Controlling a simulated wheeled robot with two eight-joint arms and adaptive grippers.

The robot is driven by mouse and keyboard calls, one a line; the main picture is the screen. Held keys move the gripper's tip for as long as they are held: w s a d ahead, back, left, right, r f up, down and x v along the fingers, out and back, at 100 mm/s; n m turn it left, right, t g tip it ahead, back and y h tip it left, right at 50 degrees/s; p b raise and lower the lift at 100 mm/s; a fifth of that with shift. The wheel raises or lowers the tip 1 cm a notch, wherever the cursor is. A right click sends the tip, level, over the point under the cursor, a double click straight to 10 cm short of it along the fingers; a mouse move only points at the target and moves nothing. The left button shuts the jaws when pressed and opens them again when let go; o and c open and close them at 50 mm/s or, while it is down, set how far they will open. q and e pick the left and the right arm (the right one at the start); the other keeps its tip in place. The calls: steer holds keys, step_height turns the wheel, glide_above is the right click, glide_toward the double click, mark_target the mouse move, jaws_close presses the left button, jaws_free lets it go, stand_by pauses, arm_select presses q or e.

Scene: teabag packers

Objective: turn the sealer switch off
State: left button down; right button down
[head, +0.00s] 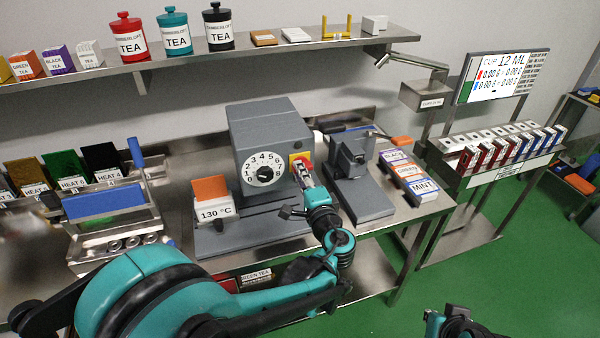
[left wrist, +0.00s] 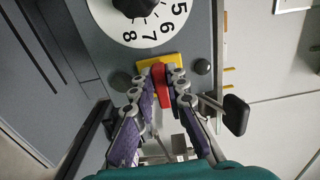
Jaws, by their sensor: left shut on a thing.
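The grey sealer (head: 268,120) stands on the steel bench in the head view, with a white numbered dial (head: 264,168) on its front. Right of the dial is the red switch (head: 301,160) on a yellow plate (head: 293,158). My left gripper (head: 303,172) is at the switch. In the left wrist view, the red switch (left wrist: 160,84) lies between the two purple-padded fingers of the left gripper (left wrist: 160,78), which is shut on it. The fingers partly cover the switch and the yellow plate (left wrist: 173,60).
A grey stand (head: 352,165) and labelled boxes (head: 408,172) are right of the sealer. A 130 °C sign (head: 217,212) stands at its left front. A wall shelf (head: 180,68) runs behind. A dark knob (left wrist: 236,113) sticks out beside the fingers.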

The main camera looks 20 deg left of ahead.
stand_by(0.4)
arm_select(q)
steer(key=c, duration=1.5)
jaws_free()
steer(key=shift+c, duration=0.2)
steer(key=v, duration=1.2)
steer(key=shift+a+f, duration=0.1)
